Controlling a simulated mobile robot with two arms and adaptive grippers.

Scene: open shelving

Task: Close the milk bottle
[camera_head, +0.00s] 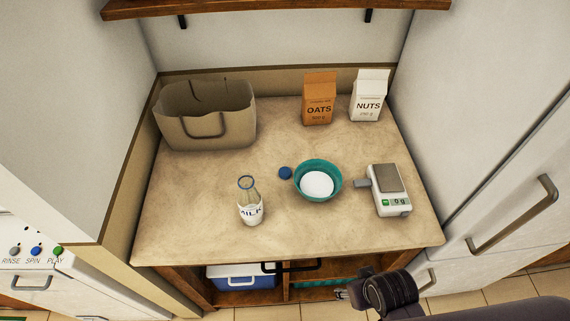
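The milk bottle (250,211) stands upright on the counter, left of centre. It is clear glass with a MILK label, white in its lower part, and a blue ring around its uncapped mouth. A round blue cap (285,172) lies on the counter to the right of and behind the bottle, close to the bowl's left side. My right arm comes in at the bottom right, and its gripper end (342,294) is low in front of the counter, well apart from bottle and cap. Its fingers are too small to read. My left gripper is out of view.
A teal bowl (299,187) with white contents stands right of the cap. A kitchen scale (396,204) is farther right. A bag (230,110), an oats carton (319,98) and a nuts carton (368,96) stand at the back. The counter's front left (180,225) is clear.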

